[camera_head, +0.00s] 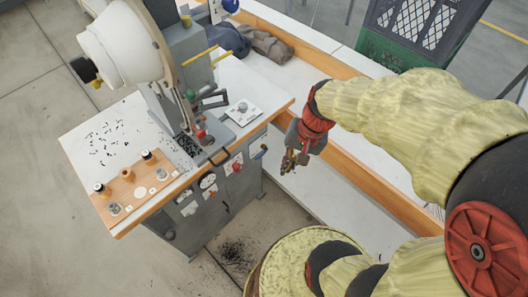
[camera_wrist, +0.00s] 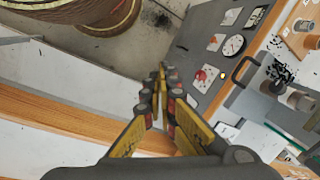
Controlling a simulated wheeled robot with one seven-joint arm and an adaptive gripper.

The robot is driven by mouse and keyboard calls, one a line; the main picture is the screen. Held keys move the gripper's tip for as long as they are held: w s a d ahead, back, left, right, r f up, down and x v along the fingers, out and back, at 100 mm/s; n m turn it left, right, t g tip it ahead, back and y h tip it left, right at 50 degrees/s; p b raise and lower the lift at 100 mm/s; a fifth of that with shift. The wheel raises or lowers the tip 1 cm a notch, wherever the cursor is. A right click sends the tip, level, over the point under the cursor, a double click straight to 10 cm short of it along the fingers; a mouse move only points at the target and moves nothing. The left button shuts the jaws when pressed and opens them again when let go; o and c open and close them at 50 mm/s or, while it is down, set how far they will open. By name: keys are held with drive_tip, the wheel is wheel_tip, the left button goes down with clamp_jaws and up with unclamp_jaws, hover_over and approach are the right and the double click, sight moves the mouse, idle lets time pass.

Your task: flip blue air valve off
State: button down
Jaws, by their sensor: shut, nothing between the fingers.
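The blue air valve (camera_head: 261,151) is a small blue handle at the right end of the grey press cabinet's front panel in the head view. My gripper (camera_head: 289,163) hangs a little to the right of it, apart from the panel, with fingers pointing down. In the wrist view my gripper (camera_wrist: 161,76) has its fingertips together with nothing between them. I cannot make out the valve in the wrist view; the right finger may hide it.
The eyelet press (camera_head: 184,95) stands on a worktop (camera_head: 120,137) with a wooden edge. The cabinet panel (camera_wrist: 190,48) carries a gauge (camera_wrist: 233,45) and red switches. A white bench (camera_head: 318,185) lies to the right. A green crate (camera_head: 400,45) stands behind.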

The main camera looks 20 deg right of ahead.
drive_tip(key=w+d+f+m+t+y+p, duration=0.1)
drive_tip(key=w+f+m+y, duration=0.1)
drive_tip(key=w+f+m, duration=0.35)
drive_tip(key=w+d+f+m+t+y, duration=0.1)
drive_tip(key=w+f+m, duration=0.1)
drive_tip(key=f+m, duration=0.5)
drive_tip(key=m+t+h, duration=0.1)
drive_tip(key=m+t, duration=0.2)
drive_tip(key=m, duration=0.9)
approach(261, 156)
drive_tip(key=shift+m, duration=0.25)
drive_tip(key=b+x, duration=0.5)
drive_tip(key=shift+w+a+f, duration=0.1)
drive_tip(key=shift+a+f, duration=0.1)
drive_tip(key=shift+f, duration=0.05)
drive_tip(key=shift+w+a+f+b, duration=0.25)
drive_tip(key=shift+w+f+b, duration=0.15)
drive_tip(key=shift+f, duration=0.1)
